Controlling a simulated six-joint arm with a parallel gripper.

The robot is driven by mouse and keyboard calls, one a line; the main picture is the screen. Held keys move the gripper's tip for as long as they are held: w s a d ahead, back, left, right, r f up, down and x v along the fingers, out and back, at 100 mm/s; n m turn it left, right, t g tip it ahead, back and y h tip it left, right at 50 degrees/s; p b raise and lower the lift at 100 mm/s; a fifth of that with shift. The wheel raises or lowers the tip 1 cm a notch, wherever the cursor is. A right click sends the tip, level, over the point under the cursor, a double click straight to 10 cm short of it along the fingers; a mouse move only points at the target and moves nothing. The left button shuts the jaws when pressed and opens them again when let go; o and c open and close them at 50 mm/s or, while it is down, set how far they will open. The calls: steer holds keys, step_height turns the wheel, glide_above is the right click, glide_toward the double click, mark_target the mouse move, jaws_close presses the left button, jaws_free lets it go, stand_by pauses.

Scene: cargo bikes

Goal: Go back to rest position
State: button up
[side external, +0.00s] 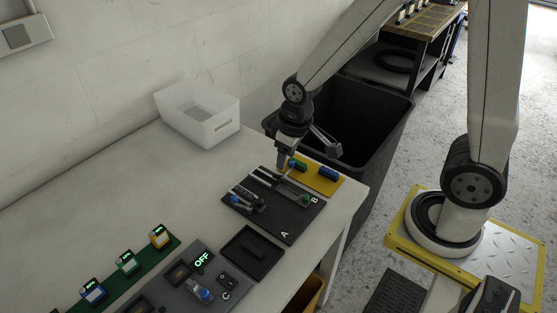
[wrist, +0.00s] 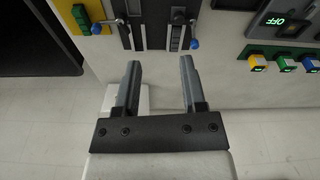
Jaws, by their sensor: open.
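My gripper (side external: 303,155) hangs above the far right corner of the white table, near the yellow plate (side external: 327,184) and the black board. Its two fingers are spread apart with nothing between them, as the wrist view also shows (wrist: 160,82). The black board (side external: 268,226), marked A and B, holds metallic parts with blue and green ends in its two slots. On the yellow plate lie a green piece (side external: 298,165) and a blue piece (side external: 328,173). In the side view I cannot tell the exact height of the fingertips above the board.
An empty black tray (side external: 252,254) and a grey panel (side external: 222,268) reading OFF are nearer the camera, beside a green strip (side external: 107,290) with several lit modules. A white bin (side external: 198,115) stands at the back. A large black bin (side external: 385,130) stands beyond the table edge.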

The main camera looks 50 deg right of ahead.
steer(key=shift+m+t, duration=0.3)
steer(key=shift+m, duration=0.5)
steer(key=s, duration=0.1)
steer(key=s+d, duration=0.1)
steer(key=s, duration=0.1)
steer(key=s+d+r, duration=0.1)
steer(key=s, duration=0.1)
steer(key=shift+s, duration=0.15)
stand_by(2.2)
